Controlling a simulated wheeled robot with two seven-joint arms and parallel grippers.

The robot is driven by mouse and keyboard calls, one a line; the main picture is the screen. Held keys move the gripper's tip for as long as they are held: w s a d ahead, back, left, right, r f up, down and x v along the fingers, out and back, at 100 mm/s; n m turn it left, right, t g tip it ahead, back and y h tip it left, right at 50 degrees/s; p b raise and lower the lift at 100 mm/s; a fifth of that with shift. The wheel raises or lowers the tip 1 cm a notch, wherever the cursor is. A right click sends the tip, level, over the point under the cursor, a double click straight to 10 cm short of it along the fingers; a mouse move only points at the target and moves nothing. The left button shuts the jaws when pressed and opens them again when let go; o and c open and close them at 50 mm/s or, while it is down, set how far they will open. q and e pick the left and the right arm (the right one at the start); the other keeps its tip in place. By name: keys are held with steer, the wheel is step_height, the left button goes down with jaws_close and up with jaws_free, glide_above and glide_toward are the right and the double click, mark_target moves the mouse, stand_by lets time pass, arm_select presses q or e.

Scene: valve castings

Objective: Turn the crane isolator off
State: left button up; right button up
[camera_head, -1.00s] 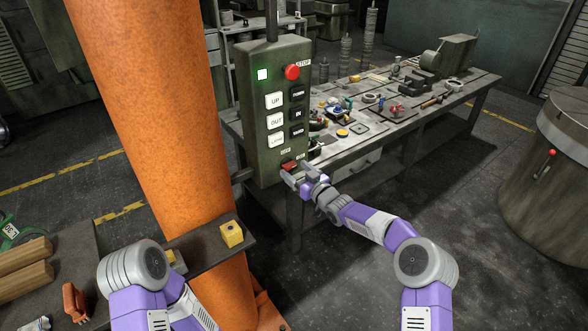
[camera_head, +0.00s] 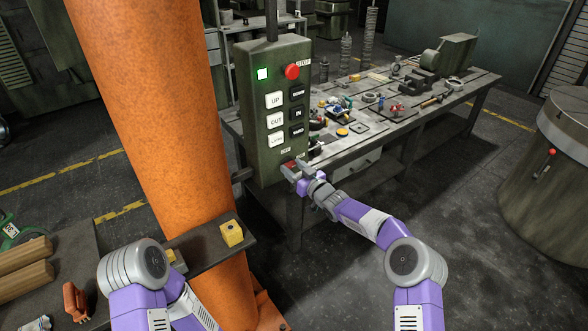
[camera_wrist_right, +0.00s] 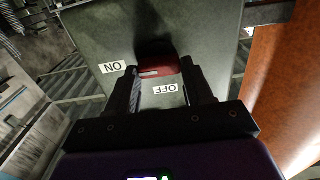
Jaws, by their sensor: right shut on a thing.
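The crane's pendant box (camera_head: 252,115) is dark green, with a lit green lamp (camera_head: 262,74) and a red STOP button (camera_head: 292,71). The red isolator handle (camera_head: 287,165) is low on its front face, partly hidden by my right gripper (camera_head: 299,171). In the right wrist view the red handle (camera_wrist_right: 158,72) lies between the two fingers of the right gripper (camera_wrist_right: 160,82), which is shut on it. The ON label (camera_wrist_right: 112,67) is left of the handle and the OFF label (camera_wrist_right: 165,88) is close beside it, between the fingers. The handle's exact angle is unclear. My left gripper is out of view.
An orange column (camera_head: 150,120) stands left of the box. A workbench (camera_head: 405,121) with several small parts is behind it. A shelf (camera_head: 200,243) holds a yellow block (camera_head: 231,234). A large drum (camera_head: 555,170) stands at right; the floor before it is clear.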

steer(key=shift+f+n+b, duration=0.1)
steer(key=shift+n+b, duration=0.6)
steer(key=shift+b, duration=0.25)
steer(key=n+b, duration=0.3)
steer(key=shift+a+f, duration=0.1)
steer(key=n+b, duration=0.2)
steer(key=n, duration=0.1)
steer(key=shift+s, duration=0.1)
steer(key=n+b, duration=0.4)
steer(key=n, duration=0.1)
steer(key=shift+a+n, duration=0.1)
steer(key=shift+n, duration=0.2)
steer(key=n+b, duration=0.2)
steer(key=n, duration=0.2)
steer(key=shift+n+b, duration=0.35)
steer(key=shift+n, duration=0.05)
steer(key=o, duration=1)
